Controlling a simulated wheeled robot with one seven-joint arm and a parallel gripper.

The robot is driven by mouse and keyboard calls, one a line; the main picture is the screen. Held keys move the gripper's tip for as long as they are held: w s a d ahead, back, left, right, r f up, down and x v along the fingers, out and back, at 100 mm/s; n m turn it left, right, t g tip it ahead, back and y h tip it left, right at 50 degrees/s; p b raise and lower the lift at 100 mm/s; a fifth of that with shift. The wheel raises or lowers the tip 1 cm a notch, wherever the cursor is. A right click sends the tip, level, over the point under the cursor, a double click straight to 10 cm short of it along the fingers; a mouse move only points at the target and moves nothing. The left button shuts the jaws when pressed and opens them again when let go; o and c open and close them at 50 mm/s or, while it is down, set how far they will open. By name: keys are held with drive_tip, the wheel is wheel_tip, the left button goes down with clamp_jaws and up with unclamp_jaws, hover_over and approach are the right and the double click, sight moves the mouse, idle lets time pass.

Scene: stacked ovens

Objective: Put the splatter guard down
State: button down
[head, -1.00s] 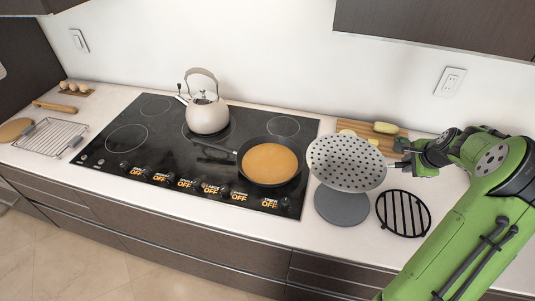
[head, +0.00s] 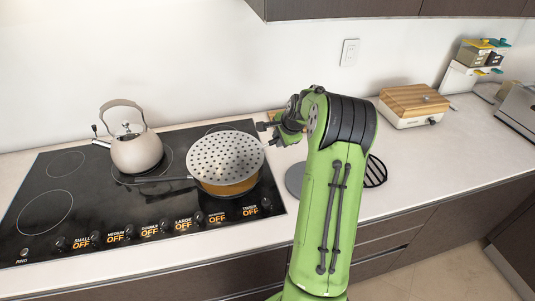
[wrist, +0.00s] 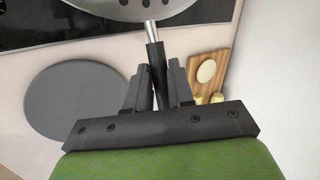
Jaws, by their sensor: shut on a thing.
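The splatter guard (head: 225,157) is a pale round disc with many small holes. I cannot tell whether the guard touches the pan rim. My gripper (head: 270,133) is right of the guard and shut on its handle. In the wrist view the dark handle (wrist: 157,70) with its metal neck stands between the two fingers, and the guard's edge (wrist: 135,8) shows at the top.
A kettle (head: 136,150) stands left of the pan on the black cooktop (head: 70,205). A grey round disc (head: 294,180) and a black trivet (head: 376,172) lie on the counter, partly behind my arm. A wood-lidded box (head: 413,105) stands further right.

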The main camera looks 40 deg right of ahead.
wheel_tip(320, 180, down, 5)
drive_tip(key=shift+w+f, duration=0.1)
drive_tip(key=shift+b, duration=0.3)
drive_tip(key=shift+a+f, duration=0.1)
drive_tip(key=shift+f, duration=0.05)
drive_tip(key=c, duration=1)
unclamp_jaws()
